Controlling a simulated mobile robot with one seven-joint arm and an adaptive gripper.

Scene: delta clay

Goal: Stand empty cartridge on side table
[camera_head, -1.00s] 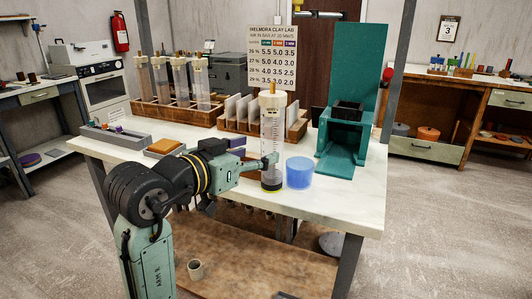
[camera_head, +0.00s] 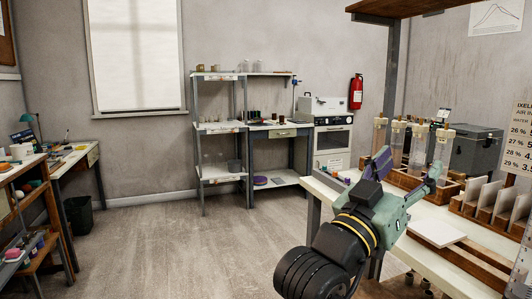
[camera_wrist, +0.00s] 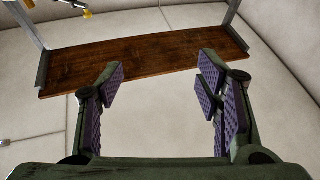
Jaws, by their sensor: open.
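My gripper (camera_head: 411,156) is raised above the near left part of the white-topped bench (camera_head: 480,222), fingers apart. In the wrist view my gripper (camera_wrist: 160,80) has nothing between its purple pads. Several clear cartridges with cream caps (camera_head: 420,150) stand upright in a wooden rack behind it; I cannot tell whether they are empty. At the right edge a clear cylinder (camera_head: 522,262) is cut off by the frame. A white-topped table (camera_head: 277,128) stands by the far wall; I cannot tell whether it is the side table.
A shelf rack (camera_head: 219,128) and a small oven (camera_head: 333,143) stand beside the far table. A white tile (camera_head: 437,232) lies near the bench's front edge. A wooden shelf (camera_wrist: 150,60) hangs ahead in the wrist view. The floor (camera_head: 190,245) to the left is clear.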

